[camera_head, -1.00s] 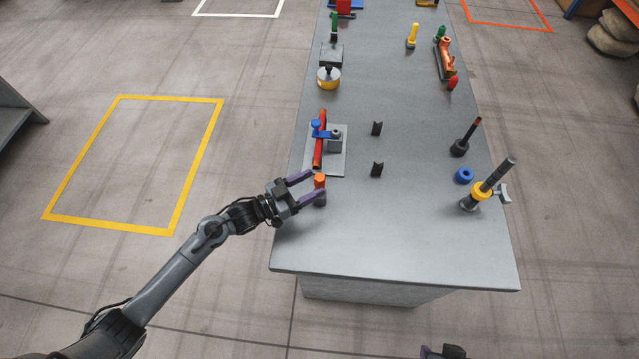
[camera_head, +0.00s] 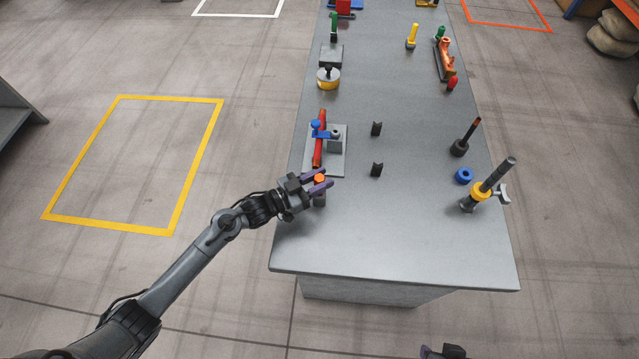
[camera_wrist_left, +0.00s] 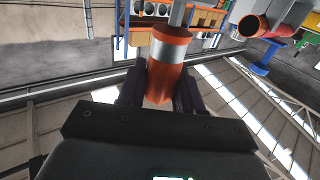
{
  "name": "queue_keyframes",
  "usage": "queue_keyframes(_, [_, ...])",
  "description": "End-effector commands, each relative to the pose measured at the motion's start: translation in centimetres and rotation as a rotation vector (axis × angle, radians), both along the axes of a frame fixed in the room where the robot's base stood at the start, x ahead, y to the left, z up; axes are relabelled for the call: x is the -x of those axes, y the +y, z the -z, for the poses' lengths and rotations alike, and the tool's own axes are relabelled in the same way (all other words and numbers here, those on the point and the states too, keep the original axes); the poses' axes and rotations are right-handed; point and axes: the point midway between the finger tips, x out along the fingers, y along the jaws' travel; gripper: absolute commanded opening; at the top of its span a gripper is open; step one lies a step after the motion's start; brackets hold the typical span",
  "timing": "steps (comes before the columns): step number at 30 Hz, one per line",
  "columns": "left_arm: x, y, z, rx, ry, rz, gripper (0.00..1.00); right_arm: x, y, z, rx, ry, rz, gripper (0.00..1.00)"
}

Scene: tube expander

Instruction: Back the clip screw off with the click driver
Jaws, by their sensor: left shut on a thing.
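The click driver (camera_head: 319,178) has an orange handle and stands above a dark round holder (camera_head: 319,200) at the near left of the bench. My left gripper (camera_head: 320,181) is shut on its handle, with one purple finger on each side. In the left wrist view the orange handle (camera_wrist_left: 167,75) shows a pale band and a grey shaft between the fingers. The blue clip (camera_head: 320,129) sits around a red tube (camera_head: 319,152) on a grey plate just beyond the gripper. The clip's screw is too small to make out clearly. Only a tip of my right gripper (camera_head: 442,352) shows at the bottom edge.
Two black V-blocks (camera_head: 376,129) stand right of the plate. A blue ring (camera_head: 464,175), a dark rod in a stand (camera_head: 465,138) and a tool with a yellow collar (camera_head: 482,192) are along the right edge. The near bench top is clear.

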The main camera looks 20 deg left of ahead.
Motion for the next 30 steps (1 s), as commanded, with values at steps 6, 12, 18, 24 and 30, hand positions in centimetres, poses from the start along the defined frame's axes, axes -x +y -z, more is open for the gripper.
queue_keyframes(6, [0.0,0.0,-0.1,0.0,-0.001,0.0,0.04,0.0,0.0,0.0,0.0,0.0,0.0,0.43])
queue_keyframes(12, [0.0,0.0,-1.1,-0.001,-0.002,0.0,0.04,0.0,0.0,-0.1,0.0,0.0,0.0,0.43])
queue_keyframes(18, [0.0,0.0,-3.3,0.0,-0.004,0.0,0.04,0.0,0.0,-0.3,0.0,0.0,0.0,0.43])
queue_keyframes(24, [0.6,-2.0,-5.4,0.003,-0.002,0.003,0.04,0.0,0.0,-0.5,0.0,0.0,0.0,0.43])
queue_keyframes(30, [1.6,-5.2,-7.4,0.003,-0.003,0.002,0.04,0.0,0.0,-0.6,0.0,0.0,0.0,0.43])
